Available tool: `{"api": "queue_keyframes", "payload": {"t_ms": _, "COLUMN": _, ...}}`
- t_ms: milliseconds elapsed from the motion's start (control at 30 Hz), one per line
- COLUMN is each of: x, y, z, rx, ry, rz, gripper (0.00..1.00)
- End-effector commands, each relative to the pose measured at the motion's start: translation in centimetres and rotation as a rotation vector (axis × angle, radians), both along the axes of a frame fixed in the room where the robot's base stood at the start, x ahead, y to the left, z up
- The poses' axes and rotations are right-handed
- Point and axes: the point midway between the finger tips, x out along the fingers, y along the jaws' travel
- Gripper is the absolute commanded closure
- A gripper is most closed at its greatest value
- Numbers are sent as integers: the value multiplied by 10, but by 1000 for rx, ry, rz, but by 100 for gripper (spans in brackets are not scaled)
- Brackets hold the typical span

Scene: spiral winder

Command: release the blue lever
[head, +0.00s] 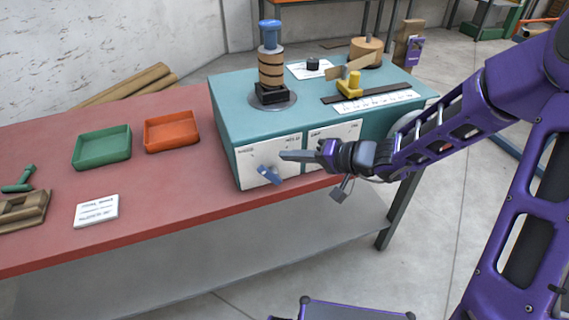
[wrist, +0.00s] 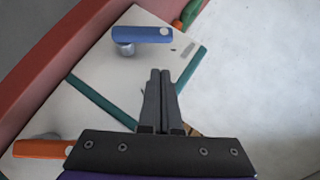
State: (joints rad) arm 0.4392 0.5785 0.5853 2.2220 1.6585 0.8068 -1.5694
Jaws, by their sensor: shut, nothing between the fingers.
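The blue lever (head: 269,176) is on the white front panel of the teal winder box, and its bar slants down to the right in the head view. In the wrist view the blue lever (wrist: 142,34) lies across the panel above my fingertips, with a grey round pivot under its left part. My gripper (head: 284,155) is in front of the panel, slightly above and right of the lever. In the wrist view my gripper (wrist: 160,72) has its two fingers together and empty, with a visible gap between the tips and the lever.
An orange lever (wrist: 40,148) shows at lower left in the wrist view. The teal box (head: 232,105) carries a spindle with a wound roll (head: 270,70) and a yellow guide (head: 350,84). Green (head: 103,136) and orange (head: 171,118) trays lie on the red table (head: 150,195).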

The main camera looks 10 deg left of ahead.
Motion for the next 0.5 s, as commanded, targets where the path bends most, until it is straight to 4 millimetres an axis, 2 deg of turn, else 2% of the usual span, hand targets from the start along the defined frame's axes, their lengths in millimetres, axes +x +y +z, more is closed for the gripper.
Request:
{"api": "queue_keyframes", "payload": {"t_ms": 100, "x": -7, "y": -27, "z": 14, "rx": -4, "ry": -1, "rz": -5, "gripper": 100}}
{"api": "queue_keyframes", "payload": {"t_ms": 300, "x": -20, "y": -63, "z": 30, "rx": -3, "ry": -1, "rz": -5, "gripper": 100}}
{"api": "queue_keyframes", "payload": {"t_ms": 500, "x": -27, "y": -83, "z": 39, "rx": -1, "ry": 0, "rz": -3, "gripper": 100}}
